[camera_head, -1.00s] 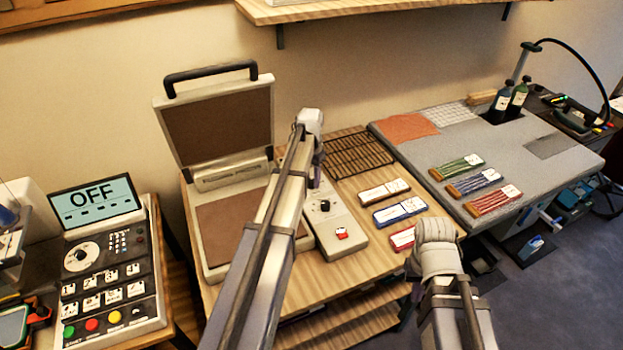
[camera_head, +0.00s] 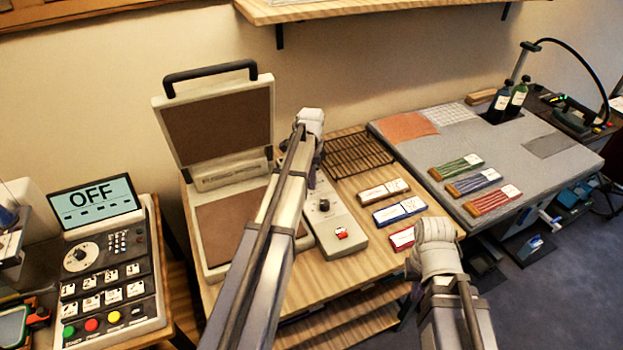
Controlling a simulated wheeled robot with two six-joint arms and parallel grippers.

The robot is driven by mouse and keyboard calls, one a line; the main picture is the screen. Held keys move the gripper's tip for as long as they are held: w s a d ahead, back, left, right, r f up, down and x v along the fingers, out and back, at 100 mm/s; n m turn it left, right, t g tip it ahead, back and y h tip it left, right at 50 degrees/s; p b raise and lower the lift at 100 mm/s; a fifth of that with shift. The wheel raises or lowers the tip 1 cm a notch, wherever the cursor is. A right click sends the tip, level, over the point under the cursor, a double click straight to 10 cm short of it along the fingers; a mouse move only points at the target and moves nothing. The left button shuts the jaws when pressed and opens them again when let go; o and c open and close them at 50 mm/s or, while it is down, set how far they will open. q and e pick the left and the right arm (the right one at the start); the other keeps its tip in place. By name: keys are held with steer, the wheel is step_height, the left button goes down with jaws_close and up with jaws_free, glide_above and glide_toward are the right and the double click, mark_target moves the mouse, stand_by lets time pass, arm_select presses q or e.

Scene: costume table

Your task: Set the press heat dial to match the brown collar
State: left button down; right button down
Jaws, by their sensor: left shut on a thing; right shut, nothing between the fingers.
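The open press (camera_head: 158,105) has its lid raised over a brown lower pad (camera_head: 222,222). Its grey control panel (camera_head: 331,222) carries a small black dial (camera_head: 324,204) and a red switch (camera_head: 341,233); the dial marks are too small to read. My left gripper (camera_head: 314,176) shows only partly behind my arm, over the panel's far end by the dial; it is shut, and what it grips is hidden. My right arm ends beside the cards, with its fingers hidden. Brown-edged (camera_head: 383,191), blue-edged (camera_head: 400,210) and red-edged cards (camera_head: 401,238) lie on the table; I cannot make out a collar.
A keypad unit (camera_head: 151,262) with a screen (camera_head: 95,205) reading OFF stands at left. A black wire rack (camera_head: 357,154) lies behind the cards. A shelf (camera_head: 375,10) overhangs the back.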

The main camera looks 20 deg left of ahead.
arm_select(q)
steer(key=shift+m, duration=0.4)
steer(key=c, duration=0.5)
jaws_free()
steer(key=shift+r, duration=0.1)
step_height(320, 180, up, 8)
steer(key=p, duration=0.8)
steer(key=shift+f, duration=0.2)
steer(key=shift+f, duration=0.1)
